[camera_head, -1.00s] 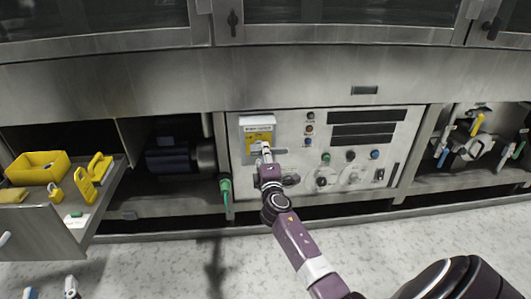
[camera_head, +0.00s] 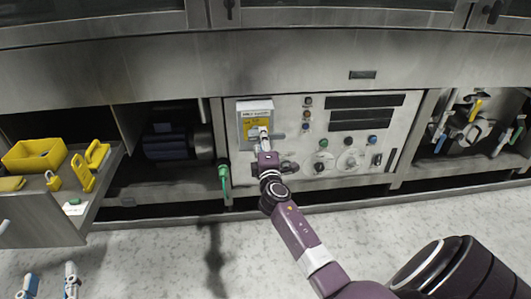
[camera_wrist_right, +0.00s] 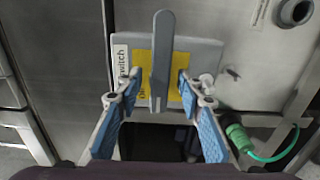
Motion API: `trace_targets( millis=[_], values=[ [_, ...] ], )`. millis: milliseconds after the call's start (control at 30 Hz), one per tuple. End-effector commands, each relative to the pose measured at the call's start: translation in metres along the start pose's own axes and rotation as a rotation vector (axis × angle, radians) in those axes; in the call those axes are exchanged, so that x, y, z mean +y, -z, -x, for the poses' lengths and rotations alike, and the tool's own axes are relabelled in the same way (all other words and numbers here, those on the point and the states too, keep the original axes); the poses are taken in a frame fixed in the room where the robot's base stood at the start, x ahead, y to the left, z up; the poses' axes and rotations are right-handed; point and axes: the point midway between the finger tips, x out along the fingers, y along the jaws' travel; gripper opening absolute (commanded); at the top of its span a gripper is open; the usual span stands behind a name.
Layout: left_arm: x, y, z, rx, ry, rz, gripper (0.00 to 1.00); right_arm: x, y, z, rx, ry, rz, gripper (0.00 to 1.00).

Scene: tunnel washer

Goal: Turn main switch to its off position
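The main switch box (camera_head: 254,106) is a light grey plate with a yellow label on the panel's upper left. Its grey lever (camera_wrist_right: 163,45) points right in the head view, where only its end shows beside my gripper; it points up in the right wrist view. My right gripper (camera_wrist_right: 158,78) is open, with a blue-padded finger on each side of the lever. Gaps show between lever and fingers, so it is not clamped. It also shows over the box in the head view (camera_head: 264,134). My left gripper (camera_head: 49,276) is open and empty at bottom left, far from the switch.
The control panel (camera_head: 400,130) has several buttons and knobs right of the switch. A green plug with a cable (camera_head: 224,175) hangs left of it. An open drawer (camera_head: 45,224) with a yellow bin (camera_head: 35,155) and padlocks juts out at left. Speckled floor in front is clear.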

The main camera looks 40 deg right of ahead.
Motion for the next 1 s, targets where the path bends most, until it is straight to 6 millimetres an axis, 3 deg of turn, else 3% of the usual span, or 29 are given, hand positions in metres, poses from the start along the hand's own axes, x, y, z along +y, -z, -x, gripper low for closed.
trace_targets(
  millis=[500, 700, 1000],
  values=[
    [0.0, 0.001, 0.0, 0.001, 0.0, 0.0, 0.4, -0.002, 0.001, 0.09, 0.001, 0.003, -0.001, 0.35],
    [0.0, 0.001, 0.0, 0.001, 0.0, 0.0, 0.4, -0.001, 0.0, 0.104, 0.0, 0.002, 0.0, 0.35],
    [0.0, 0.001, 0.0, 0.001, 0.0, 0.0, 0.4, 0.0, 0.0, 0.106, 0.0, 0.001, 0.0, 0.35]
  ],
)
